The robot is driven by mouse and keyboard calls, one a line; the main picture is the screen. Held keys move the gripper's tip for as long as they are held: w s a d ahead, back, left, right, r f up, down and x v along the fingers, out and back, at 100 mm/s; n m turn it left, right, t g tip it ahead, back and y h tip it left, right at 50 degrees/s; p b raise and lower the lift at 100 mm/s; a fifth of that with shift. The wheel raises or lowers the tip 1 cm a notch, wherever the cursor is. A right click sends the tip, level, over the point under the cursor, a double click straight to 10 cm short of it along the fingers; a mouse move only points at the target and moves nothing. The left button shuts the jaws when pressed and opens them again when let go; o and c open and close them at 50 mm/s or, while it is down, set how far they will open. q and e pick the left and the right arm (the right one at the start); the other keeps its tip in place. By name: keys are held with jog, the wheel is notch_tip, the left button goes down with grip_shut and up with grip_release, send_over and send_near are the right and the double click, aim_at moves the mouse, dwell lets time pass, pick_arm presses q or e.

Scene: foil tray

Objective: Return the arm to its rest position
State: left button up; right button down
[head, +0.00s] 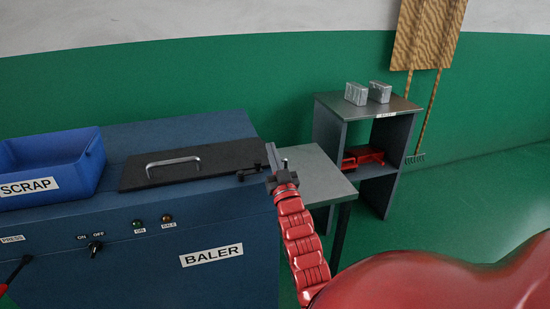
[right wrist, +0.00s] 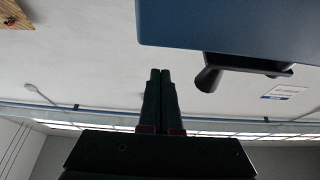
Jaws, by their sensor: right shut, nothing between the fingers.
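My right arm comes in from the lower right of the head view. Its right gripper (head: 284,163) is beside the right end of the blue baler (head: 150,270), near the edge of a small grey table (head: 318,172). In the right wrist view the two dark fingers (right wrist: 160,75) are pressed together and hold nothing. My left gripper does not show in the head view.
The baler has a closed black lid (head: 220,162) with a metal handle. A blue SCRAP bin (head: 85,172) stands on its left. A shelf unit (head: 335,112) with two silver blocks (head: 367,93) stands at the back right. Green floor on the right is free.

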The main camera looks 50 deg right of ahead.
jog(key=s+a+f, duration=0.3)
jog(key=s+f, duration=0.2)
jog(key=f, duration=0.1)
jog(key=shift+s+a+f, duration=0.2)
jog(key=shift+s+a, duration=0.05)
jog(key=shift+s, duration=0.15)
jog(key=shift+a+r, duration=0.1)
